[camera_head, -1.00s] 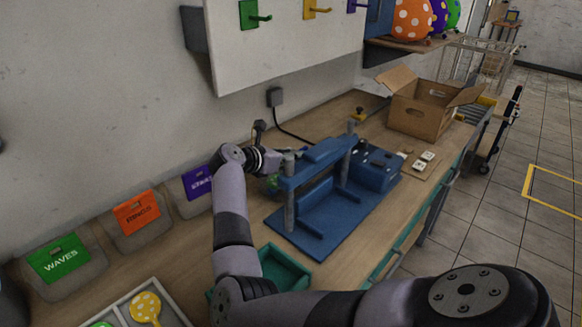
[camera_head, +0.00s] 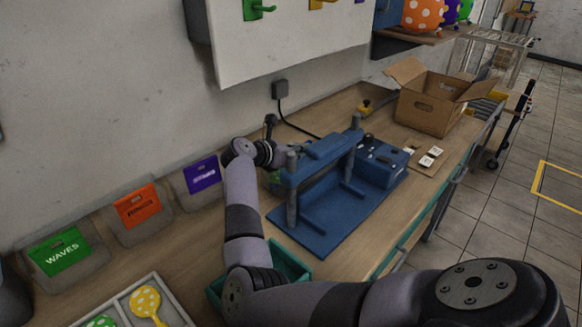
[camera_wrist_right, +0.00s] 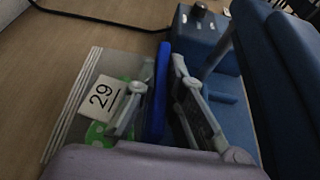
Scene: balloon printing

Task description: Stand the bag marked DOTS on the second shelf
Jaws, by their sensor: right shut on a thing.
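My right arm reaches over the bench to the left of the blue press (camera_head: 325,225); its gripper is mostly hidden there in the head view. In the right wrist view, my right gripper (camera_wrist_right: 160,100) is shut on a blue header strip, seen nearly edge-on. Against the strip lies a clear bag (camera_wrist_right: 72,108) with a white 29 tag (camera_wrist_right: 102,96) and something green with light dots. No DOTS lettering is readable on it. A wooden shelf (camera_head: 415,45) carries balloons at the top right; I cannot tell which shelf it is. My left gripper is out of view.
Bags with a green WAVES card (camera_head: 60,252), an orange card (camera_head: 138,206) and a purple card (camera_head: 202,174) stand along the wall. A teal tray (camera_head: 290,262) sits near the arm. An open cardboard box (camera_head: 430,112) stands at the bench's far end.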

